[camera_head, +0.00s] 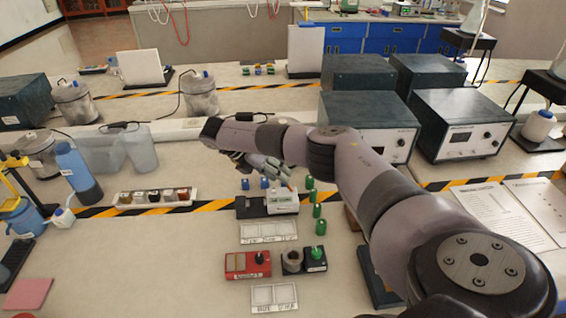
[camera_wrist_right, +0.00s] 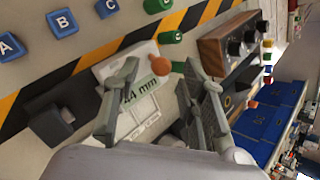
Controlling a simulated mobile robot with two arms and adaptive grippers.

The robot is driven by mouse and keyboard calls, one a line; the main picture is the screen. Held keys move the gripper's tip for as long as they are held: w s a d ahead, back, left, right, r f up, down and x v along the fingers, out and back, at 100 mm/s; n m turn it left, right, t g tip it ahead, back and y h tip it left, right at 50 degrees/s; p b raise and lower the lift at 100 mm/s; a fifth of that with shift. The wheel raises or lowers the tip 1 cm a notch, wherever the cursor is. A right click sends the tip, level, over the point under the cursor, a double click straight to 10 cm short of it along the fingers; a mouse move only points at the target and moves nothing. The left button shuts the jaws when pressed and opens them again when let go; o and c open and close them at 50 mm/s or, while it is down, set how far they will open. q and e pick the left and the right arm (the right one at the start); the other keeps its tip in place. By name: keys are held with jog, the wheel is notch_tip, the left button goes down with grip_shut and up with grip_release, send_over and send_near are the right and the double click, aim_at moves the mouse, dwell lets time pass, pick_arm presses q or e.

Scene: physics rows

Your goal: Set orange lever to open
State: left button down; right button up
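The orange lever's round knob (camera_wrist_right: 160,66) shows in the right wrist view, at the edge of a white block (camera_wrist_right: 130,62) marked 44 mm. The block belongs to a black-based device, whose dark end (camera_wrist_right: 50,124) shows at lower left. In the head view the device (camera_head: 254,208) stands at the middle of the bench, below my right gripper (camera_head: 272,166). In the right wrist view my right gripper (camera_wrist_right: 158,82) is open, with its fingers apart on either side of the knob in the picture. Contact cannot be told. My left gripper is not in view.
Blue lettered blocks (camera_wrist_right: 62,23) and green cylinders (camera_head: 316,210) stand close to the device. A red box (camera_head: 248,265) and a dark box with a green knob (camera_head: 314,261) are nearer. Grey instruments (camera_head: 368,125) stand behind on the right.

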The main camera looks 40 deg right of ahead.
jog(key=v, duration=0.8)
jog(key=shift+w+a+r, duration=0.1)
jog(key=shift+a+r, duration=0.05)
